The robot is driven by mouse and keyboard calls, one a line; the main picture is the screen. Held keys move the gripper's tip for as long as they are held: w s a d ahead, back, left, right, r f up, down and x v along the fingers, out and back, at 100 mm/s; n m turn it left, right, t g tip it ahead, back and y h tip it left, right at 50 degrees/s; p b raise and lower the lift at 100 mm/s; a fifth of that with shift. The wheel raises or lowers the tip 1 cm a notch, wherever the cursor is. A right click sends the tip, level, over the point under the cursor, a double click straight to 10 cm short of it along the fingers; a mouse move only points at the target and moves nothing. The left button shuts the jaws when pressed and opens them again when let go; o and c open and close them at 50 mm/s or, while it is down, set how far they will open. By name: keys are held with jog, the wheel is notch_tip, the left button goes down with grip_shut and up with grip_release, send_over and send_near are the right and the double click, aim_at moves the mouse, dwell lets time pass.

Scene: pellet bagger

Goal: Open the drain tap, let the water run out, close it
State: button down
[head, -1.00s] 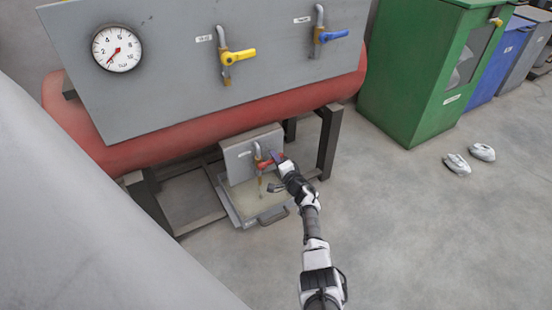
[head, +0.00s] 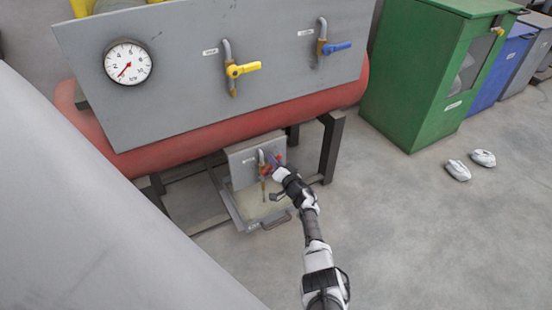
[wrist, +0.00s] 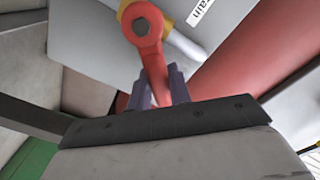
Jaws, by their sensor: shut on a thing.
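The drain tap (head: 263,172) sits on a small grey plate under the red tank, with a grey bent pipe, brass body and downward outlet. Its red lever (wrist: 155,62) runs from the round pivot down between my gripper's purple fingers in the wrist view. My gripper (head: 273,160) is shut on this lever, whose gripped end is partly hidden by the fingers. The wrist view also shows the brass body (wrist: 182,45) behind the lever. A shallow tray (head: 241,208) with a pale surface stands below the outlet. I cannot tell whether water is running.
The red tank (head: 200,131) carries a grey panel with a gauge (head: 128,63), a yellow-handled valve (head: 243,69) and a blue-handled valve (head: 337,48). Dark frame legs (head: 331,147) flank the tap. A green cabinet (head: 412,85) stands right. The floor on the right is mostly clear.

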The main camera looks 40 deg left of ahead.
dwell(0.3)
jog(key=c, duration=1.3)
grip_release()
jog(key=shift+f, duration=0.1)
